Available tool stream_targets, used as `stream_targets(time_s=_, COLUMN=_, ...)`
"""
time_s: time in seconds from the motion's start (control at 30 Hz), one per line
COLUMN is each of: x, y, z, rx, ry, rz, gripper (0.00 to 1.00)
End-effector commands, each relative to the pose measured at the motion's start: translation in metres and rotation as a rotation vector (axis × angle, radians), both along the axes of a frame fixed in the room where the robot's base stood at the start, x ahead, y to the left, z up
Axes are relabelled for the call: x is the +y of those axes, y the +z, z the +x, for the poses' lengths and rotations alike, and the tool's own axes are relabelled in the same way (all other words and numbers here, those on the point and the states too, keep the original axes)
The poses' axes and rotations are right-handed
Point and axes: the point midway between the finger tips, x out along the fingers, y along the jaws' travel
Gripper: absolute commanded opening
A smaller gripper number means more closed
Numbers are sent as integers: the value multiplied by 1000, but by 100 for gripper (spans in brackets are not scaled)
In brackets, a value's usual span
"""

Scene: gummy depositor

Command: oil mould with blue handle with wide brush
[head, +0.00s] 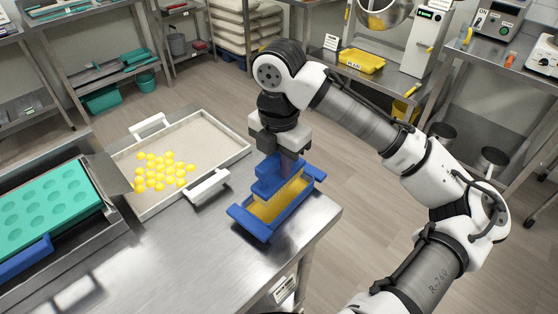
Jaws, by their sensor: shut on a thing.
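My gripper (287,158) points down near the right end of the steel table. It is shut on the blue block of a wide brush (277,175), whose pale yellow bristles point down. The brush is over a blue tray (263,232) with a yellow inside; I cannot tell whether the bristle tips touch it. The mould (48,205) is a teal sheet with rows of round cavities at the left. Its blue handle (25,260) shows at the front edge. The mould's left part is cut off by the picture edge.
A shallow tray (222,138) of pale powder with white handles and several yellow gummies (160,172) stands between the mould and the brush. The steel table top (170,265) is bare in front. The table's right edge is close to the blue tray.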

Motion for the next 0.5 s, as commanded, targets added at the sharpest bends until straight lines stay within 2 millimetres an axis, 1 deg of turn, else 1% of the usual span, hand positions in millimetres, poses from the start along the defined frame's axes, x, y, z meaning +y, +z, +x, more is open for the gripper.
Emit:
stream_targets(time_s=0.17, x=0, y=5, z=0, rx=-1, ry=0, rz=1, gripper=0)
stream_targets(time_s=0.27, x=0, y=15, z=0, rx=-1, ry=0, rz=2, gripper=0)
stream_targets(time_s=0.4, x=0, y=33, z=0, rx=-1, ry=-1, rz=0, gripper=0)
stream_targets(time_s=0.5, x=0, y=42, z=0, rx=-1, ry=-1, rz=-1, gripper=0)
